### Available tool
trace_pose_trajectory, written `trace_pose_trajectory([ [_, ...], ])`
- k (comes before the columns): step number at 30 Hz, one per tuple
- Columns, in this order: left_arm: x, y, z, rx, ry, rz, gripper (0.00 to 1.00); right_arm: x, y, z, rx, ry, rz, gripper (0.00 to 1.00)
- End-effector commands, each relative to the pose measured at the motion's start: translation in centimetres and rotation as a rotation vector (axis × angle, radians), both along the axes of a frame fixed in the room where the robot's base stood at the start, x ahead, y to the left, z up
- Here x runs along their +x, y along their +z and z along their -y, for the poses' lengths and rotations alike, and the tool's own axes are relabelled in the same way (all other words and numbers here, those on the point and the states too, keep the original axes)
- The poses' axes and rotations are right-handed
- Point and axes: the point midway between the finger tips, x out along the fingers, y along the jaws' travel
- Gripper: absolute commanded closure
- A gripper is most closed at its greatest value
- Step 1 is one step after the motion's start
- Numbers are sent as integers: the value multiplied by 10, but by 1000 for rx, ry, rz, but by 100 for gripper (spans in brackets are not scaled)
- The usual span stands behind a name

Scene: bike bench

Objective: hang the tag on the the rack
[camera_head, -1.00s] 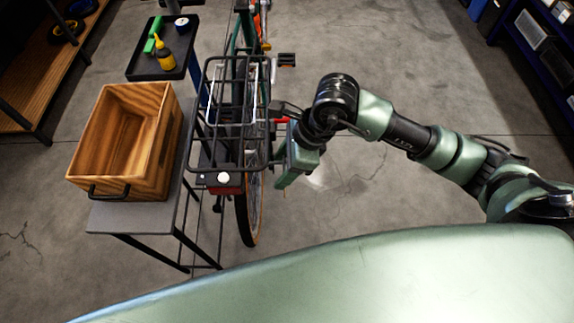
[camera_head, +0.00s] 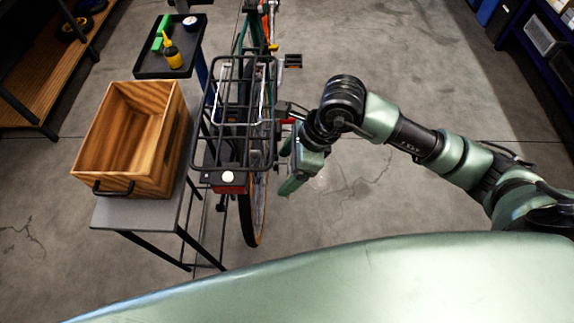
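The black wire rack (camera_head: 233,68) sits over the rear wheel of the bike in the middle of the view. My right gripper (camera_head: 297,165) is just to the right of the rack, near its rear half, with a small gap visible between them. Its fingers are small and partly hidden by its own body, so I cannot tell whether they are open or shut. I cannot make out the tag anywhere; it may be hidden behind the gripper. My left gripper is not in view.
A wooden crate (camera_head: 86,155) with a black handle stands on a grey bench (camera_head: 130,215) left of the rack. A black tray (camera_head: 150,62) with a yellow bottle (camera_head: 173,57) is behind it. A red rear light (camera_head: 231,188) sits below the rack. Floor to the right is clear.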

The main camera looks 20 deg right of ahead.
Motion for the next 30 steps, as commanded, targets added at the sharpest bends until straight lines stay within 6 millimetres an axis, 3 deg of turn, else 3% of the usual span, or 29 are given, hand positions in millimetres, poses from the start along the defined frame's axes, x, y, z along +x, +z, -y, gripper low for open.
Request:
trace_pose_trajectory([
  [8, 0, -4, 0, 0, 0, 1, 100, 0, 9, 4, 0, -2, 4, 19],
  [21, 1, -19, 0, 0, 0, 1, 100, -7, 68, 27, 0, -1, 3, 19],
  [30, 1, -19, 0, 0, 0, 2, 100, -9, 72, 29, 0, 0, 0, 19],
])
